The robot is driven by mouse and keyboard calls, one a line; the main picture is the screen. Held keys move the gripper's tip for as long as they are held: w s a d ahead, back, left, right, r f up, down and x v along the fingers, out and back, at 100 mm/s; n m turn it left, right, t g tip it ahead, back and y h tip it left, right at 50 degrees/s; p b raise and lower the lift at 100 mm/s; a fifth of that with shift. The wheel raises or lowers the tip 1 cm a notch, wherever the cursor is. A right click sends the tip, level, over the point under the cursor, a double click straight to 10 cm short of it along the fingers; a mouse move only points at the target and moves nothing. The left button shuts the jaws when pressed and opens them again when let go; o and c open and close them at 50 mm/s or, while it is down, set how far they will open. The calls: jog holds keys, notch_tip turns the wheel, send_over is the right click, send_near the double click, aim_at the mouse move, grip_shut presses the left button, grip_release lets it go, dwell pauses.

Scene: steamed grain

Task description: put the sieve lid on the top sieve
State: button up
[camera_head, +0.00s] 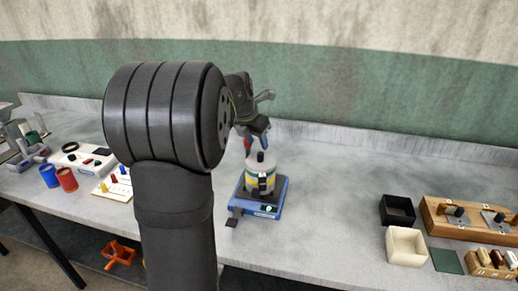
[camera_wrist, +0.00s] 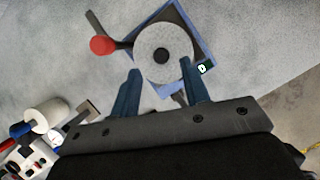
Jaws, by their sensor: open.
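The sieve lid (camera_wrist: 150,38) is a speckled grey disc with a black knob at its centre. In the head view the lid (camera_head: 252,163) sits on top of a short round sieve stack (camera_head: 250,176) with yellow and green bands, and it looks level. The stack stands on a blue shaker base (camera_head: 275,207). My gripper (camera_head: 257,143) is open and empty just above the lid. In the wrist view its two blue fingers (camera_wrist: 160,90) are apart, below the disc in the picture, and the knob is not between them. The sieves under the disc are hidden there.
A red-knobbed lever (camera_wrist: 102,45) stands beside the stack. Blue (camera_head: 48,175) and red (camera_head: 67,179) cups are at the left. A black box (camera_head: 397,222), a cream box (camera_head: 405,262) and a wooden rack (camera_head: 440,225) are at the right. The bench between is clear.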

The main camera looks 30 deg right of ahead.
aim_at(261, 153)
jog(key=v, duration=0.8)
jog(key=shift+d+f, duration=0.1)
jog(key=shift+f, duration=0.05)
jog(key=x, duration=1.2)
jog(key=shift+f, duration=0.45)
jog(key=shift+r, duration=0.15)
jog(key=shift+r, duration=0.1)
